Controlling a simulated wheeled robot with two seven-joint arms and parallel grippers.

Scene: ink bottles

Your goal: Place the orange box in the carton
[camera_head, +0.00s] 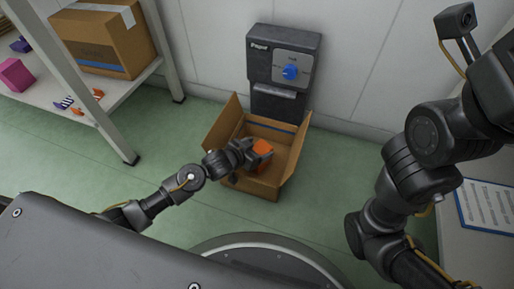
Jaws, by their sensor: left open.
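An open cardboard carton (286,183) stands on the green floor against the wall, its flaps spread. The orange box (262,149) shows at the carton's opening, right beside the fingers of my left gripper (251,152). My left gripper is open and reaches over the carton's left side. The gripper hides part of the orange box, and I cannot tell if the box rests on the carton's bottom. My right arm is at the right of the view, and its gripper is not in view.
A grey dispenser with a blue knob (290,72) is on the wall behind the carton. A shelf (125,88) at the left holds a closed cardboard box (108,40), a pink box (15,75) and small items. A framed sheet (484,207) lies at the right.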

